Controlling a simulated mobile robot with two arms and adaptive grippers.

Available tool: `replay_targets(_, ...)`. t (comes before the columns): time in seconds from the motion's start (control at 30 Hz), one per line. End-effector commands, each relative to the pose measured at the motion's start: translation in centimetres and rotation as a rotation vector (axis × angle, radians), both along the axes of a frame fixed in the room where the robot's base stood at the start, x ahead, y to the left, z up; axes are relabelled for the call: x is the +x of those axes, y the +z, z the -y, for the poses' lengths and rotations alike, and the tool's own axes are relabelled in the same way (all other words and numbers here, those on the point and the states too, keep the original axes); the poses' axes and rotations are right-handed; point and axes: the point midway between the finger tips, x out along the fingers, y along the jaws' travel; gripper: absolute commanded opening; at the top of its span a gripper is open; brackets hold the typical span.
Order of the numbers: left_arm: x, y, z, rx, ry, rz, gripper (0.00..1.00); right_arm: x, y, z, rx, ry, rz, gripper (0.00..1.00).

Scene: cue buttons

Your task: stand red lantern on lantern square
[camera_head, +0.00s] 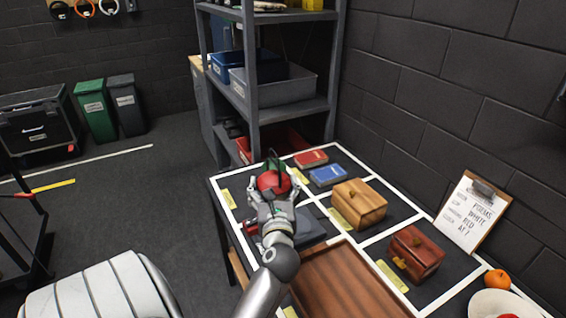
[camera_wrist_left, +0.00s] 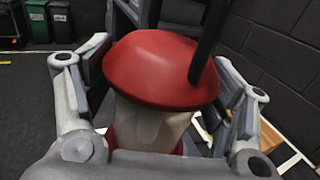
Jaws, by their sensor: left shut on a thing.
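The red lantern (camera_head: 272,182) has a red domed cap and a dark green handle, and it is over the far left part of the table in the head view. My left gripper (camera_head: 271,192) is shut around it. In the left wrist view the lantern's red cap (camera_wrist_left: 155,70) and pale body (camera_wrist_left: 150,122) stand between the two fingers, roughly upright. White lines divide the dark table top (camera_head: 232,212) into squares with yellow labels, too small to read. The lantern and my arm hide part of the far left square. I cannot tell whether the lantern touches the table. My right gripper is not in view.
A red book (camera_head: 311,158), a blue book (camera_head: 328,175), a wooden box (camera_head: 359,203) and a dark red box (camera_head: 416,251) occupy other squares. A brown tray (camera_head: 345,285) lies in front. A clipboard (camera_head: 472,212) leans on the wall. A grey shelf (camera_head: 262,112) stands behind.

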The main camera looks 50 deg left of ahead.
Motion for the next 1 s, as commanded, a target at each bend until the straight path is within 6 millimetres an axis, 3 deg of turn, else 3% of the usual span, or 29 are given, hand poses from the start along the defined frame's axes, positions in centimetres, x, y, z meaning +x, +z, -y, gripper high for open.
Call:
replay_targets(0.33,-0.8,0.6,0.3,0.002,-0.004,0.003,0.08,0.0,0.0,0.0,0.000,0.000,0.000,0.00)
replay_targets(0.47,-0.7,0.3,1.5,0.003,-0.049,0.001,0.08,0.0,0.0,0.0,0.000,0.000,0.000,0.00)
replay_targets(0.67,-0.9,-1.0,7.1,0.000,-0.244,-0.002,0.08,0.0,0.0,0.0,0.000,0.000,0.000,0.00)
replay_targets(1.0,-4.3,-2.8,20.2,-0.004,-0.660,-0.001,0.08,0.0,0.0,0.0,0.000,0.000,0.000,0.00)
